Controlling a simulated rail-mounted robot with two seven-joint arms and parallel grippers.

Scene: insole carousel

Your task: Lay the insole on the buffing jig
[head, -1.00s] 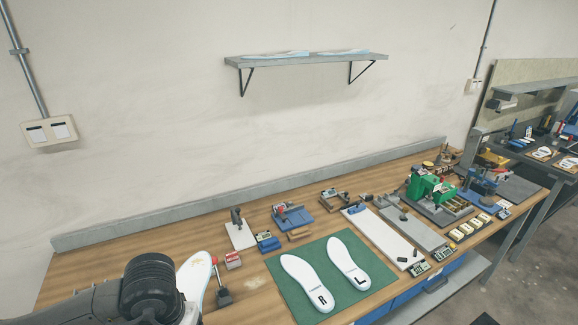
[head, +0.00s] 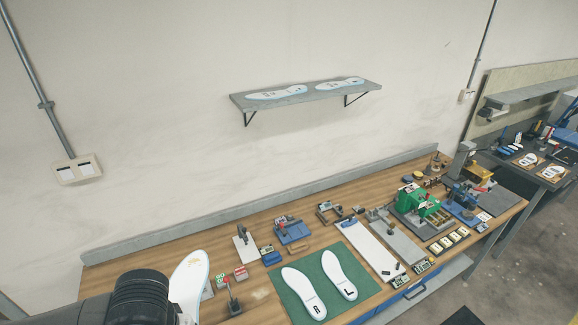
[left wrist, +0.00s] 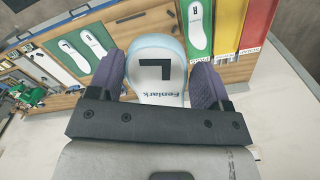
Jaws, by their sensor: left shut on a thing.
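The held insole (left wrist: 160,72) is white with a pale blue rim, a large black L and lettering, in the left wrist view. My left gripper (left wrist: 158,84) is shut on it, with a purple finger pad at each side. The insole also shows upright in the head view (head: 190,277), beside my dark left arm, above the bench's left part. On the bench a green mat (head: 322,309) bears two white insole shapes, one marked R (head: 303,292) and one marked L (head: 339,275). I cannot tell which fixture is the buffing jig. My right gripper is not in view.
A wall shelf (head: 300,99) carries two insoles. Coloured green, yellow and red panels (left wrist: 257,25) stand in the left wrist view.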

